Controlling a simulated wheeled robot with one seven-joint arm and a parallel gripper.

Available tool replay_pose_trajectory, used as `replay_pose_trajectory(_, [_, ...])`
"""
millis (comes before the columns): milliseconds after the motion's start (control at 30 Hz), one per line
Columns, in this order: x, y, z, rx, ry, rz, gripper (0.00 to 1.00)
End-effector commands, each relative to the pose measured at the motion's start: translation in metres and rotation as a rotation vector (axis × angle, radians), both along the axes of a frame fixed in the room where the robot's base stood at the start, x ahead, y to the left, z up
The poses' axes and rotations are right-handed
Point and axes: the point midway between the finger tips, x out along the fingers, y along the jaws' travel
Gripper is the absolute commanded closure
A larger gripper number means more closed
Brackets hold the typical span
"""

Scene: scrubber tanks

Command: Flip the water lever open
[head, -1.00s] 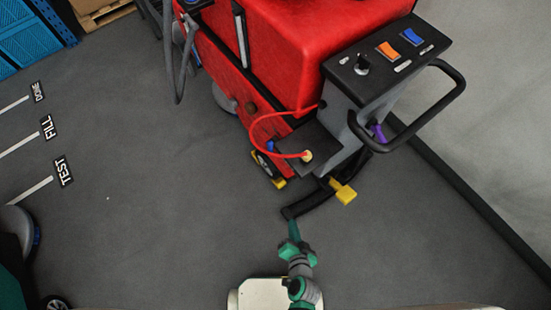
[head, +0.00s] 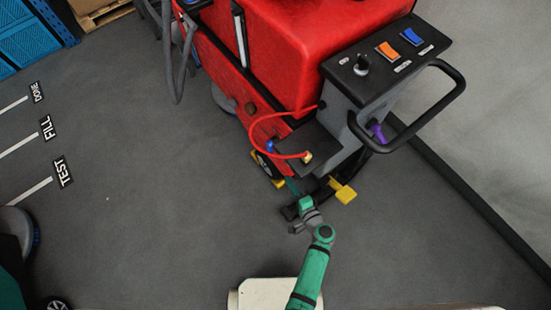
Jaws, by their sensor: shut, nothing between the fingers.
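The red floor scrubber (head: 305,55) stands at the upper middle. A small blue part (head: 270,146), possibly the water lever, sits low on its side beside the red hose; its position is too small to read. A purple part (head: 378,131) shows under the push handle, and a yellow pedal (head: 342,191) sticks out low at the rear. My gripper (head: 291,186) is shut and empty, beside the scrubber's lower rear, below the blue part and left of the pedal. Whether it touches the machine cannot be told.
The black push handle (head: 450,110) juts out right. A red hose (head: 262,124) loops out from the side to the dark rear step (head: 308,139). A black squeegee bar (head: 362,166) lies low at the rear. Grey floor (head: 150,190) is clear to the left.

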Motion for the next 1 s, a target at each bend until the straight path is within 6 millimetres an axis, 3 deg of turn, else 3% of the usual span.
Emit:
replay_pose_trajectory(233, [0.014,0.004,-0.005,0.0,0.001,-0.005,1.0])
replay_pose_trajectory(800, [0.102,0.049,-0.03,-0.002,-0.001,0.004,1.0])
replay_pose_trajectory(1000, [0.118,0.056,-0.031,-0.001,0.001,0.002,1.0])
